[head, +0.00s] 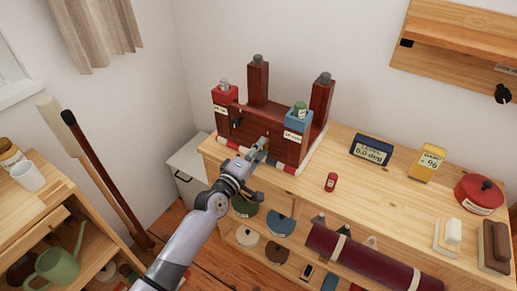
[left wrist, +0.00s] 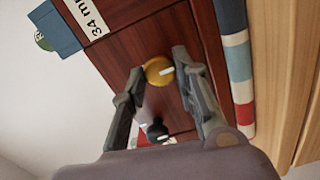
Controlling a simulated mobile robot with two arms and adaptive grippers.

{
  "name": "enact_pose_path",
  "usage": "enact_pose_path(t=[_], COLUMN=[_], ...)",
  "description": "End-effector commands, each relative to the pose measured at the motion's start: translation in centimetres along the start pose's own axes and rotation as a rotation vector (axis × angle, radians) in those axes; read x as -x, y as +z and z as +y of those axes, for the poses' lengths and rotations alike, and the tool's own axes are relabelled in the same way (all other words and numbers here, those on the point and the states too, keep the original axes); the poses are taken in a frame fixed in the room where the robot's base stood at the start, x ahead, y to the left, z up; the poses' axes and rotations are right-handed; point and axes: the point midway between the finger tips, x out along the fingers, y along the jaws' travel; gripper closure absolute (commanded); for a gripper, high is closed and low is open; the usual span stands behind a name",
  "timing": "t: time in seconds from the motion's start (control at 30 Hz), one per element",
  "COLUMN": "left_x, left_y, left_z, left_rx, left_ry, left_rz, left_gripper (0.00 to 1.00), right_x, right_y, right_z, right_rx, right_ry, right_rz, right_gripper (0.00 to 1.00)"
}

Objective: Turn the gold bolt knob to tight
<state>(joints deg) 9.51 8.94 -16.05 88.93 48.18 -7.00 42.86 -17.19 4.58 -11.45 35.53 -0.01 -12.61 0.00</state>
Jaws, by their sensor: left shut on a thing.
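The gold bolt knob (left wrist: 158,72) sits on the dark red-brown timber face (left wrist: 115,57) in the left wrist view. A white mark shows on the right part of its face. My left gripper (left wrist: 159,64) has one finger on each side of the knob and is shut on it. In the head view my left gripper (head: 258,151) reaches the front of the timber brace (head: 270,130) and hides the gold knob. A black knob (left wrist: 156,131), also with a white mark, sits on the same timber nearer my palm. My right gripper is in neither view.
The brace stands on a wooden bench (head: 340,190) with red (head: 225,93) and blue (head: 299,119) blocks on its posts. A striped bar (left wrist: 238,75) runs along its base. A small red can (head: 331,182) and a blue display (head: 371,150) stand to the right.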

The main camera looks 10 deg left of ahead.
Motion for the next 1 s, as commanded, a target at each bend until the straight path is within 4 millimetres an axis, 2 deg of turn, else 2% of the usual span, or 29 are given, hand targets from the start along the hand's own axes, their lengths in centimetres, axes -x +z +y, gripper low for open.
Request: enact_pose_path(t=[0.57,0.6,0.9,1.0], left_x=[0.05,0.05,0.02,0.01], left_y=[0.09,0.09,0.04,0.03], left_z=[-0.23,-0.23,-0.11,-0.07], left_rx=[-0.036,-0.036,-0.034,-0.034], left_ry=[-0.005,-0.005,-0.002,-0.001], left_rz=[-0.002,-0.002,-0.001,-0.001], left_gripper=[1.0,0.71,0.52,0.52], right_x=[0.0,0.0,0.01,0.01], right_y=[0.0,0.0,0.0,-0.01], right_z=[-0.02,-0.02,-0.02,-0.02], right_rx=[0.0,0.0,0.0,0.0], right_ry=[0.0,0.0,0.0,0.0], right_rz=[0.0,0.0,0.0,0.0], right_gripper=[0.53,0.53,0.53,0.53])
